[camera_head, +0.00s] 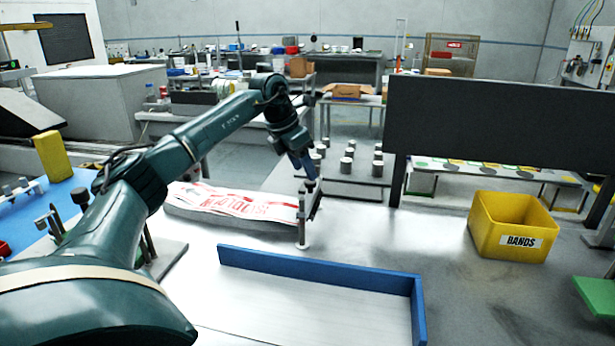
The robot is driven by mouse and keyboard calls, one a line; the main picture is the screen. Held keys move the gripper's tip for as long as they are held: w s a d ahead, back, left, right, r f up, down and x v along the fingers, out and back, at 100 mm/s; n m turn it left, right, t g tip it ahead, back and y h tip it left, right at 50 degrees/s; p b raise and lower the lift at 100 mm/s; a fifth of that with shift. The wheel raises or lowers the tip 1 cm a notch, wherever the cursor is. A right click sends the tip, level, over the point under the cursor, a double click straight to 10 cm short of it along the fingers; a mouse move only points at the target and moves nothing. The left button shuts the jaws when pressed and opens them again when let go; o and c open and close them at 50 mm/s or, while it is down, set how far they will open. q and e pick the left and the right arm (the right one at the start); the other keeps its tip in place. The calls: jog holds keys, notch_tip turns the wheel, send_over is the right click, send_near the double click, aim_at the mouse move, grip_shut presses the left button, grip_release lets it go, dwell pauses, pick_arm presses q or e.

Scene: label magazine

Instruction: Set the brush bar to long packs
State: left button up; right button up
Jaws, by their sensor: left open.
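A stack of white labels with red print (232,203) lies on the light work surface at the middle left. A short metal post (303,230) stands at its right end. A slim bar (317,206) runs by the top of the post, and I take it to be the brush bar. My left gripper (309,186) reaches down over the bar and post from above. Its jaws are open, small in view and partly hidden, and I cannot tell whether they touch the bar. Any marks for pack length are too small to see. My right gripper is not in view.
A blue-edged tray (318,267) lies in front of the post. A yellow bin marked BANDS (513,227) stands at the right, below a dark panel (500,122). Several grey cylinders (347,163) stand behind my gripper. A yellow block (53,156) is at the left.

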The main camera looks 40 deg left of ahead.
aim_at(307, 182)
pick_arm(q)
jog(key=shift+x, duration=1.9)
jog(key=shift+c, duration=0.4)
grip_shut()
